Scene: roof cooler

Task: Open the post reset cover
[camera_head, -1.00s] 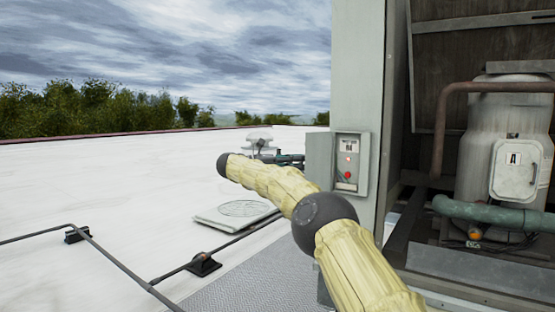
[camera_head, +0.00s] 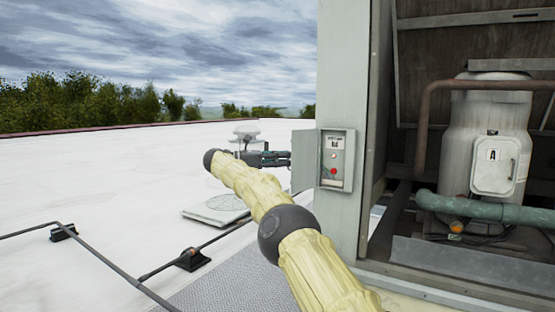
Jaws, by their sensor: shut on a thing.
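The post reset box (camera_head: 347,178) is a small grey panel on the pale post, with a red button and a small lamp showing. Its cover (camera_head: 303,165) is a grey flap standing swung out to the left of the box, so the panel face is exposed. My gripper (camera_head: 286,159) is dark and small in view, at the left edge of the cover. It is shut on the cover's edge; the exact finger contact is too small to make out. My yellow-sleeved arm reaches up from the lower right, left of the box.
A black pipe (camera_head: 110,268) on low supports crosses the white roof. A flat pale slab (camera_head: 212,211) lies behind my arm.

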